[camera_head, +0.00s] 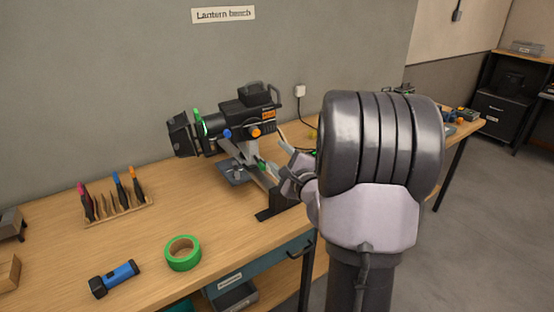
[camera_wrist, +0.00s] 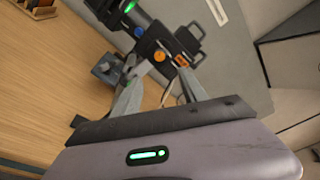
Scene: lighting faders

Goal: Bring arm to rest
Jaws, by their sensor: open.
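My arm rises in the right half of the head view and hides part of the bench behind it. My gripper (camera_head: 272,153) is beside the black stage lantern (camera_head: 238,118), near its lower right side. The lantern has blue and orange knobs and stands on the wooden bench (camera_head: 130,225). In the wrist view my gripper (camera_wrist: 160,92) shows two grey fingers spread apart with nothing held between them. The lantern (camera_wrist: 150,42) appears beyond the fingertips there. Whether a finger touches the lantern or its stand, I cannot tell.
A rack of coloured-handled tools (camera_head: 118,208), a green tape roll (camera_head: 182,253) and a blue torch (camera_head: 115,278) are on the bench to the left. Bare floor lies at the right.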

